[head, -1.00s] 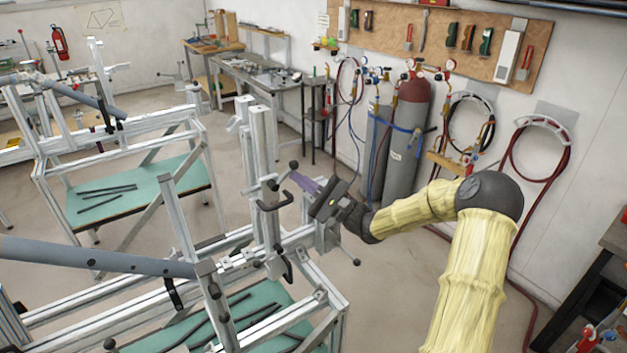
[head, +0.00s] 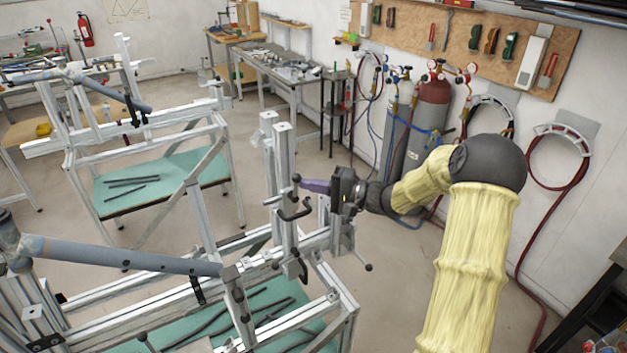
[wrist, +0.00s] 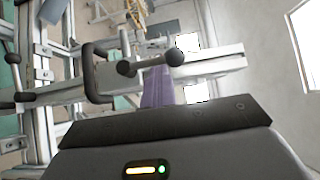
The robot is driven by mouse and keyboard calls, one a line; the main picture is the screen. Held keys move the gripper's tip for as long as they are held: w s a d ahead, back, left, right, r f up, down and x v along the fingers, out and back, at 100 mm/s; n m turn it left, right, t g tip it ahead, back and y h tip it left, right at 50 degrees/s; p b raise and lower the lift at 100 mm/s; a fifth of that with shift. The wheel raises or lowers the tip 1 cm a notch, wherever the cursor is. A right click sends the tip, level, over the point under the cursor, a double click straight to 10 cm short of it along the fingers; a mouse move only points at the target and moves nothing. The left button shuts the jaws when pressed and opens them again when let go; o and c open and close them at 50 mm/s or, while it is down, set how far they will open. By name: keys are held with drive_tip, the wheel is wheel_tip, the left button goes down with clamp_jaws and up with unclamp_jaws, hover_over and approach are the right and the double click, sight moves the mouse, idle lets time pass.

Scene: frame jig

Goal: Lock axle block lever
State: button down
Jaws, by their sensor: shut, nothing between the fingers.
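The jig's upright aluminium post (head: 283,155) carries black clamp hardware. A short black lever with a ball knob (head: 296,178) sits on it, and a curved black handle (head: 296,211) is just below. In the wrist view the lever (wrist: 150,63) lies crosswise with a ball at each end, and the curved handle (wrist: 91,72) is to its left. My gripper (head: 304,184) has purple fingers, shut and empty, pointing left at the post. The fingers (wrist: 158,88) end right at the lever in the wrist view. I cannot tell whether they touch it.
A grey tube (head: 120,260) lies across the near frame at left. A horizontal rail (head: 318,240) and another black ball-ended handle (head: 360,258) are below my gripper. A second similar frame (head: 150,165) stands behind. Open floor lies to the right.

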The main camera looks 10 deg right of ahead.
drive_tip(key=shift+r, duration=0.1)
idle(0.6)
drive_tip(key=w+d+b+v, duration=0.1)
drive_tip(key=w+v, duration=0.1)
drive_tip(key=v, duration=1)
drive_tip(key=shift+d+f, duration=0.25)
drive_tip(key=shift+d, duration=0.25)
drive_tip(key=shift+w+b, duration=0.1)
drive_tip(key=shift+b, duration=0.2)
